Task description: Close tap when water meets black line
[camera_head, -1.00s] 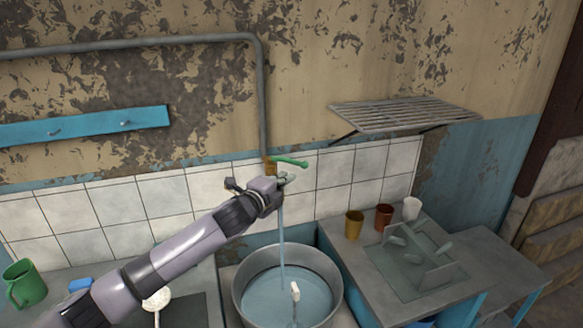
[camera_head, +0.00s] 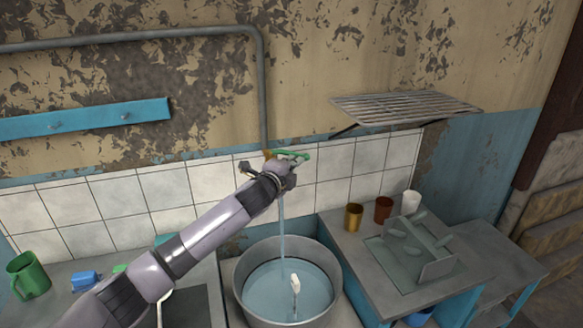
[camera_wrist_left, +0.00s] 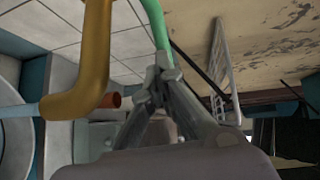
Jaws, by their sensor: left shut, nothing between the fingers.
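The tap's green handle (camera_head: 297,155) is at the wall above the metal basin (camera_head: 329,257). The handle also shows in the left wrist view (camera_wrist_left: 154,22), beside the brass spout (camera_wrist_left: 94,60). A stream of water (camera_head: 282,220) falls into the basin. The water (camera_head: 265,288) covers its bottom, and a white object (camera_head: 295,284) stands in it. I cannot make out a black line. My left gripper (camera_head: 290,168) is at the tap, just below the handle. It is shut and empty, fingertips (camera_wrist_left: 163,66) close to the handle; contact is unclear. My right gripper is not in view.
A grey counter right of the basin holds a yellow cup (camera_head: 354,217), a brown cup (camera_head: 383,210), a white cup (camera_head: 411,202) and a dish rack (camera_head: 437,268). A slatted shelf (camera_head: 405,108) juts from the wall. A green mug (camera_head: 28,276) stands at left.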

